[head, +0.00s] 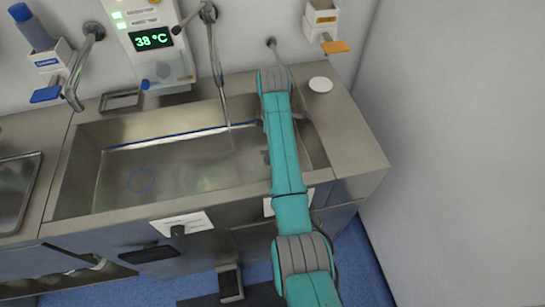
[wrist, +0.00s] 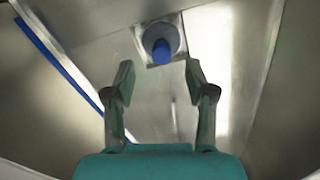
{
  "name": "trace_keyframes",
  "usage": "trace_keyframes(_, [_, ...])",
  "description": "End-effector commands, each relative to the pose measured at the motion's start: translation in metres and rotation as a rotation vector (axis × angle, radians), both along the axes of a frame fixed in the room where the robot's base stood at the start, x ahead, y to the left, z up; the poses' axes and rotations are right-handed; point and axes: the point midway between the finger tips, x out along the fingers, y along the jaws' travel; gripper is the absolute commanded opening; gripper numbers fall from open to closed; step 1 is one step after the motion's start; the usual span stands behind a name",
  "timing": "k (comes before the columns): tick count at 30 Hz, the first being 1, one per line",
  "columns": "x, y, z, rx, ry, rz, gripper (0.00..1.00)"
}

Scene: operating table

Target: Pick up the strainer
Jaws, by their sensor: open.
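The strainer (wrist: 161,45) shows at the top middle of the wrist view as a round grey piece with a blue upright knob. It sits in a square light fitting in the metal basin floor. My gripper (wrist: 159,75) is open and empty, its two fingers spread to either side below the strainer in the picture. The fingertips are apart from the strainer, and the gap between them faces it. In the head view my teal arm reaches over the right part of the sink (head: 85,180) and hides the strainer.
A tap with a long spout (head: 216,60) stands behind the sink, close to my arm. A white round disc (head: 320,84) lies on the right counter. A blue ring mark (head: 141,180) shows on the left basin floor. The left part of the basin is clear.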

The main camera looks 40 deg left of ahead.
Motion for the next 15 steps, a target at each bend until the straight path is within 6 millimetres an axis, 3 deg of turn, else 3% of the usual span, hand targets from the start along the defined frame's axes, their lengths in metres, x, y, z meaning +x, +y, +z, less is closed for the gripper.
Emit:
trace_keyframes(7, [-0.003,0.0,-0.015,-0.001,0.001,-0.001,0.55])
trace_keyframes(15, [-0.008,0.001,-0.05,0.0,0.0,-0.001,0.55])
